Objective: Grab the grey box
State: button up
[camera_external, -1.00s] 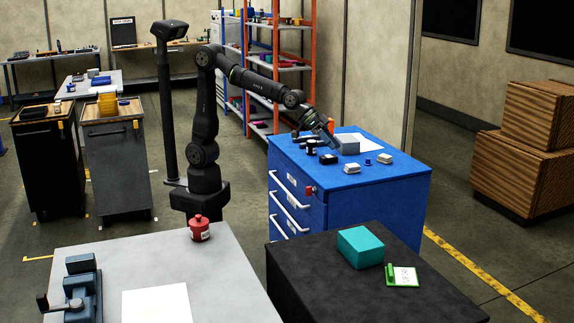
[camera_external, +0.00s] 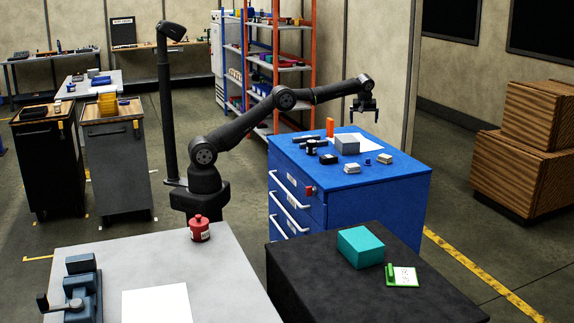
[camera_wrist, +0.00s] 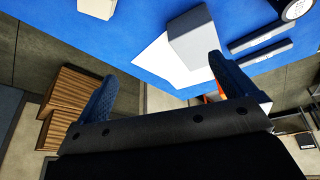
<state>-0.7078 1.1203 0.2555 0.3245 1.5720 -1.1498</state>
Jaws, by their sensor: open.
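The grey box (camera_external: 347,144) sits on the blue cabinet top (camera_external: 385,172), partly on a white sheet of paper (camera_external: 366,139). In the wrist view the grey box (camera_wrist: 191,36) lies beyond my fingers, nearer the right one. My open gripper shows there with its two blue fingers apart (camera_wrist: 165,82). The fingers do not touch the box.
On the cabinet, an orange upright object (camera_external: 330,127) stands behind the box, a black jar (camera_external: 311,147) is at its left, and small white blocks (camera_external: 385,158) are in front. A teal box (camera_external: 360,247) sits on the nearer black table.

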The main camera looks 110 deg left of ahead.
aim_at(347, 138)
jog(key=s+a+f+n+g, duration=0.2)
jog(key=s+a+n, duration=0.2)
jog(key=s+a, duration=0.35)
jog(key=shift+h, duration=0.4)
jog(key=x, duration=1.2)
jog(key=shift+s+d, duration=0.2)
jog(key=shift+d, duration=0.05)
jog(key=shift+x, duration=2.75)
jog(key=shift+w+d, duration=0.1)
jog(key=shift+w, duration=0.1)
jog(key=c, duration=0.9)
jog(key=shift+c, duration=0.5)
jog(key=shift+r, duration=0.15)
